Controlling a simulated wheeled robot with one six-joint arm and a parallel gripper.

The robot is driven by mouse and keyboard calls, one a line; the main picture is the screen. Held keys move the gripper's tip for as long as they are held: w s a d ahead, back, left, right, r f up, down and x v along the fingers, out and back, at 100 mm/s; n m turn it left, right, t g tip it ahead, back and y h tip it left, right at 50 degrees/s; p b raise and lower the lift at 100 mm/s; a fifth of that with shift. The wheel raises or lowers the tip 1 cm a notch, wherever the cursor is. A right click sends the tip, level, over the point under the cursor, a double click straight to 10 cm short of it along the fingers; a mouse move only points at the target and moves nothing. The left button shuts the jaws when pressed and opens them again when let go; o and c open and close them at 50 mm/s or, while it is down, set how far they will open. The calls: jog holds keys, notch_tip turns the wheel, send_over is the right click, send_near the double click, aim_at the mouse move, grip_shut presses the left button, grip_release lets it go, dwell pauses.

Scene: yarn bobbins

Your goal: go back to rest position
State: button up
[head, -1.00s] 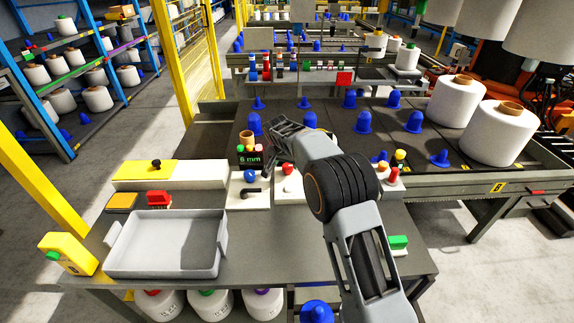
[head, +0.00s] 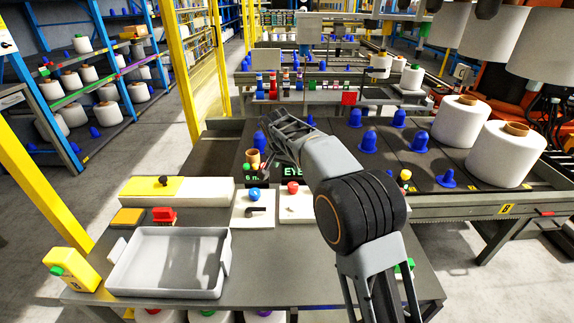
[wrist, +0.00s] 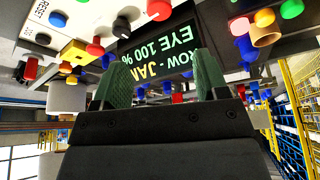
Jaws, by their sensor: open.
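My gripper (head: 278,128) is above the far edge of the work table, its fingers pointing away from me. In the wrist view my gripper (wrist: 160,80) shows two green-faced fingers set apart, with nothing held between them. Past the fingers is a dark display (wrist: 155,50) with lettering reading "EYE 100 %". In the head view this display (head: 293,172) is partly hidden behind my arm. No rest position is marked in either view.
On the table (head: 270,270) are a grey tray (head: 118,280), a yellow-and-white box (head: 200,190) and white panels with a blue knob (head: 254,194) and a red knob (head: 292,187). Behind is a dark conveyor with blue cones (head: 368,141) and large white bobbins (head: 500,160).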

jog(key=s+d+f+n+g+p, duration=0.1)
jog(key=s+d+f+n+g, duration=0.1)
jog(key=s+f+n, duration=0.4)
jog(key=s+d+r+p, duration=0.3)
jog(key=s+d+r, duration=0.1)
jog(key=s, duration=0.4)
jog(key=s+d+r+m+t+y+p, duration=0.1)
jog(key=s+d+r+p, duration=0.2)
jog(key=s, duration=0.6)
jog(key=s+d+r+p, duration=0.3)
jog(key=s+d+r, duration=0.3)
jog(key=s, duration=0.3)
jog(key=shift+d+r+t+y, duration=0.3)
jog(key=shift+d+r+y, duration=0.1)
jog(key=shift+r, duration=0.25)
jog(key=shift+s, duration=0.1)
